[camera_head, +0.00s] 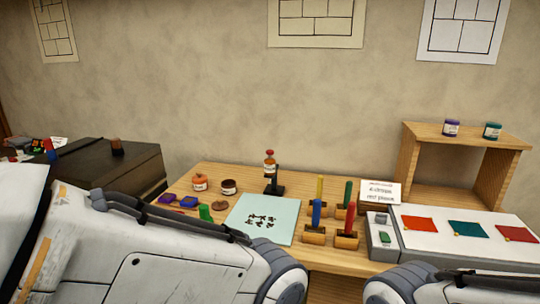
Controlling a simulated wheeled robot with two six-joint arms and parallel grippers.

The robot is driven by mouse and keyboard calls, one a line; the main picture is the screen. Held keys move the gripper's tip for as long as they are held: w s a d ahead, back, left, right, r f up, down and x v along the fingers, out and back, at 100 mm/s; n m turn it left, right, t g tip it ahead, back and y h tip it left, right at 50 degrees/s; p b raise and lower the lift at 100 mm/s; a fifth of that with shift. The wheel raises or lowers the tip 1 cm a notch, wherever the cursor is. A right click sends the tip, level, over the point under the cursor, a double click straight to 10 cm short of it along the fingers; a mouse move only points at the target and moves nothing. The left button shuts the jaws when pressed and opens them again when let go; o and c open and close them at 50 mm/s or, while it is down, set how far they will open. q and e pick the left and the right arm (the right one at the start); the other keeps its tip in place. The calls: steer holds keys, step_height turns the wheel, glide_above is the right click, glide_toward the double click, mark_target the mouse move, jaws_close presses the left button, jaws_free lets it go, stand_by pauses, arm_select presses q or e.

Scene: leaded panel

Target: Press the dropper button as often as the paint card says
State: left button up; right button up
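A dropper bottle (270,168) with an orange band and a red top (269,153) stands in a black stand (274,189) at the back middle of the wooden table. The red top looks like its button. A white card (380,192) with printed lines leans at the back right of the table; its text is too small to read surely. White links of both my arms cross the bottom of the view, but neither gripper shows. Nothing is seen touching the dropper.
A pale sheet with dark pieces (283,211) lies before the dropper. Wooden blocks with coloured sticks (345,240) stand to its right, two jars (228,187) to its left. A grey box with a green button (384,237) adjoins a white panel with coloured squares (461,249).

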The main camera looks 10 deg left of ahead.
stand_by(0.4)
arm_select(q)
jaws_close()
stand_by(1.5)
